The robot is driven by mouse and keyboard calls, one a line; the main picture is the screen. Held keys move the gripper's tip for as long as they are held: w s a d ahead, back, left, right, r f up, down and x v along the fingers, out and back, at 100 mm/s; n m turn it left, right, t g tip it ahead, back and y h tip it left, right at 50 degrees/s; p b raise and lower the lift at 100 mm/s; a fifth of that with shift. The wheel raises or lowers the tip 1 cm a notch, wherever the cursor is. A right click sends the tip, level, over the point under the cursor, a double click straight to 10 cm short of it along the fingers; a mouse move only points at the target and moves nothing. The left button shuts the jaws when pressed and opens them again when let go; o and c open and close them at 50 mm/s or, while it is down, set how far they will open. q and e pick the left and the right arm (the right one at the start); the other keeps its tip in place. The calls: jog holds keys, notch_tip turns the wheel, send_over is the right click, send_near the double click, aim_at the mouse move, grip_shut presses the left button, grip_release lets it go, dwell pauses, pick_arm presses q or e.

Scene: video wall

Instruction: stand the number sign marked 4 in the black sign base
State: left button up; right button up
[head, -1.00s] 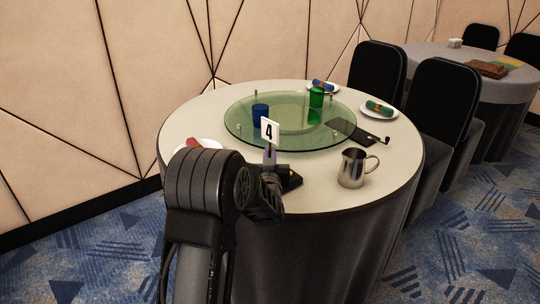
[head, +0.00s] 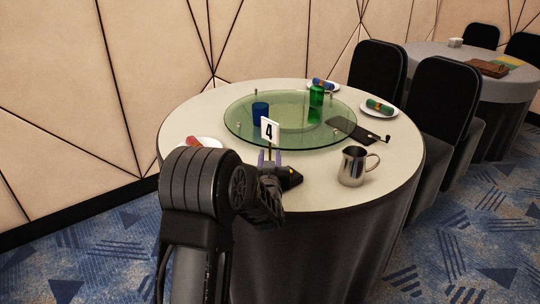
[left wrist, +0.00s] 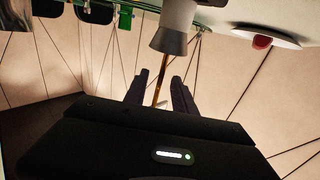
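The number sign marked 4 (head: 270,131) is upright above the near part of the round table, its white card facing me. My left gripper (head: 270,158) is open, its two fingers on either side of the thin stick with gaps. The left wrist view is upside down. It shows the stick (left wrist: 160,85) between the spread fingers, touching neither that I can see. The stick meets a flared grey piece (left wrist: 170,42), seemingly the sign base. In the head view my gripper hides the stick's foot. My right gripper is not in view.
A steel jug (head: 353,167) stands right of the sign. Behind are a glass turntable (head: 240,122), a blue cup (head: 260,110) and a green bottle (head: 316,97). A plate (head: 212,142) is at left, partly hidden by my arm. Black chairs (head: 440,100) stand at right.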

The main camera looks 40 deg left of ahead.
pick_arm(q)
jog(key=v, duration=0.6)
jog(key=shift+s+d, duration=0.2)
jog(key=shift+s, duration=0.05)
dwell(0.8)
